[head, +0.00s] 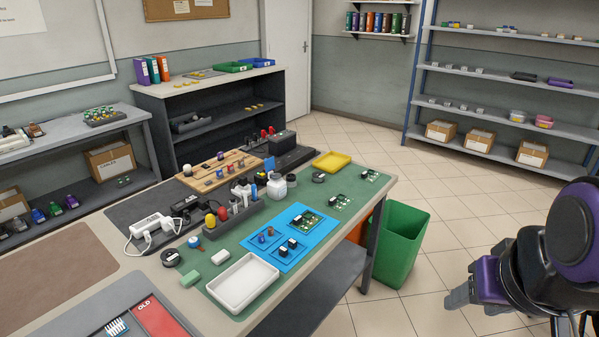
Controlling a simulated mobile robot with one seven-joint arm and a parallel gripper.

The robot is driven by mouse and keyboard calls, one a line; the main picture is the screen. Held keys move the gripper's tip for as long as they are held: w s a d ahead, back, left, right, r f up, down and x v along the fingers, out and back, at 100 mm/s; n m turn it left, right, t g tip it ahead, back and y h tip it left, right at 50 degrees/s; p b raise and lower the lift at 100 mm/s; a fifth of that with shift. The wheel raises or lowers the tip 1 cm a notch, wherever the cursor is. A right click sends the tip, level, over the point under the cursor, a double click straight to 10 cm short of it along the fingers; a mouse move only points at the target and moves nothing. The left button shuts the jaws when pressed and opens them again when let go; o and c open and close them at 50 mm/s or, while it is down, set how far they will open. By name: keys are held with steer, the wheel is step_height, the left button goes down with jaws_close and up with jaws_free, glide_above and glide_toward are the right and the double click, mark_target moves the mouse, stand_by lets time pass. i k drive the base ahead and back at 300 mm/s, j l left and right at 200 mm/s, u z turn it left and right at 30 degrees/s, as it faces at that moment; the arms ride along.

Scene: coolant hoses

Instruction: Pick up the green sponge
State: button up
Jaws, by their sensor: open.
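A small green block (190,279) that looks like the green sponge lies on the green mat at the near left of the workbench, left of a white tray (243,283). My gripper (477,303) is at the lower right, over the floor and well away from the bench. Its grey fingers look open and empty, though they are small and partly hidden by my arm.
A green bin (402,244) stands at the bench's right end. Open floor lies between bench and arm.

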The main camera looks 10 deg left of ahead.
mark_target(193, 276)
steer(key=i+u, duration=0.1)
steer(key=u, duration=0.3)
steer(key=i+u, duration=0.15)
steer(key=u, duration=0.3)
steer(key=i+u, duration=0.1)
steer(key=u, duration=0.3)
